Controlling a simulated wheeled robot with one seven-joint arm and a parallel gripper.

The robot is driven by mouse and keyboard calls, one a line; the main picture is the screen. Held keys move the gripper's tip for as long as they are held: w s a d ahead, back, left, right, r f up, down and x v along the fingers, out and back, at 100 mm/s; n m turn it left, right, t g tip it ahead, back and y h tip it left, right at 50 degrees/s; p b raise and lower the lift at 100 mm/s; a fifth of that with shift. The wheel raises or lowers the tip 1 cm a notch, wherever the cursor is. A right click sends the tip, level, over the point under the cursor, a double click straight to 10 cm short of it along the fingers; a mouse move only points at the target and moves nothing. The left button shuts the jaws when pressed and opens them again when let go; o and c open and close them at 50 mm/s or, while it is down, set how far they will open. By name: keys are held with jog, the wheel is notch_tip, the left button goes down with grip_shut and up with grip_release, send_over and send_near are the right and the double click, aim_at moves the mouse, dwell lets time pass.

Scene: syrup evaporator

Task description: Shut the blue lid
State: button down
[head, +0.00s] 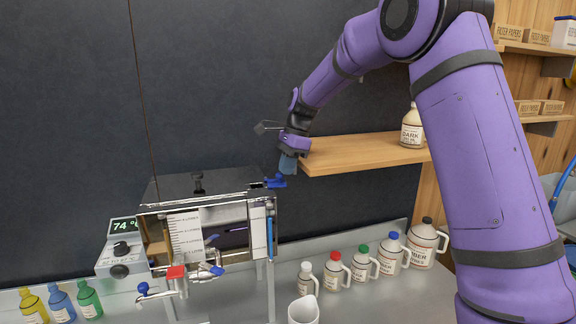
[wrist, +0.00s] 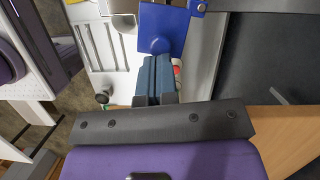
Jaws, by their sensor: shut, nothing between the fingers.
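The blue lid (wrist: 165,25) shows as a flat blue panel with a rounded knob at the top of the wrist view. In the head view a small blue part (head: 276,181) sits at the upper right corner of the clear evaporator (head: 202,222); I cannot tell if it belongs to the lid. My gripper (wrist: 153,65) is shut and empty, its blue-grey fingertips close to the knob, perhaps touching. In the head view my gripper (head: 285,170) points down just above the small blue part. I cannot tell how far open the lid is.
A wooden shelf (head: 360,153) with a jug (head: 412,127) is close to the right of my gripper. Several capped jugs (head: 364,263) stand on the counter below. A temperature display (head: 124,240) and small bottles (head: 60,303) are at left. The dark wall is close behind.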

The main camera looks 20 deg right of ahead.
aim_at(273, 186)
jog(key=m, duration=0.1)
jog(key=s+a+m, duration=0.1)
jog(key=m+t, duration=0.1)
jog(key=m, duration=0.1)
jog(key=shift+s+a, duration=0.35)
jog(key=shift+a, duration=0.05)
jog(key=a+m, duration=0.1)
jog(key=m+t, duration=0.1)
jog(key=m, duration=0.1)
jog(key=shift+s+a, duration=0.35)
jog(key=shift+s, duration=0.05)
jog(key=a+m, duration=0.1)
jog(key=m, duration=0.1)
jog(key=a+m+t+h, duration=0.1)
jog(key=m, duration=0.1)
jog(key=shift+s, duration=0.1)
jog(key=shift+a, duration=0.8)
jog(key=shift+w+a, duration=0.1)
jog(key=shift+w, duration=0.1)
jog(key=shift+w, duration=0.1)
